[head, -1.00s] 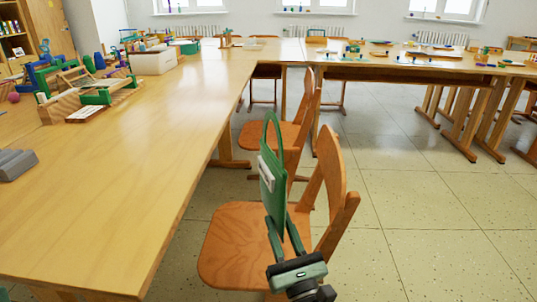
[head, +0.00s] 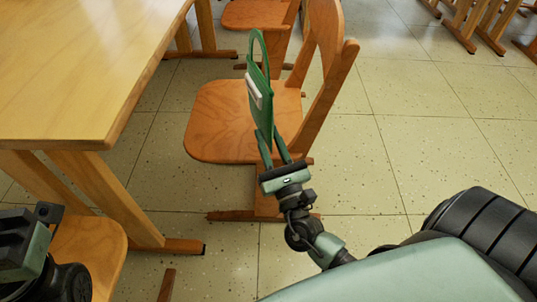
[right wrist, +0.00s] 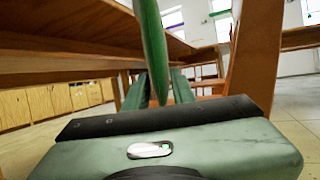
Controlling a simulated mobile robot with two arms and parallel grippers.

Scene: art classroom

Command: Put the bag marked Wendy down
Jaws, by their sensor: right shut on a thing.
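A flat green bag (head: 261,112) with a tall loop handle and a white label shows in the head view. Any writing on the label is too small to read. My right gripper (head: 269,137) is shut on the bag's lower end and holds it upright, handle up, in front of a wooden chair (head: 213,122). The bag also shows edge-on in the right wrist view (right wrist: 151,42), between the two fingers (right wrist: 159,84). My left gripper (head: 22,245) is partly in view at the lower left of the head view; its fingertips cannot be made out.
A long wooden table (head: 75,75) stands at the left, with its legs below. Another chair (head: 262,16) is behind the first, and part of a chair seat (head: 95,255) shows at the lower left. Open tiled floor (head: 420,150) lies to the right.

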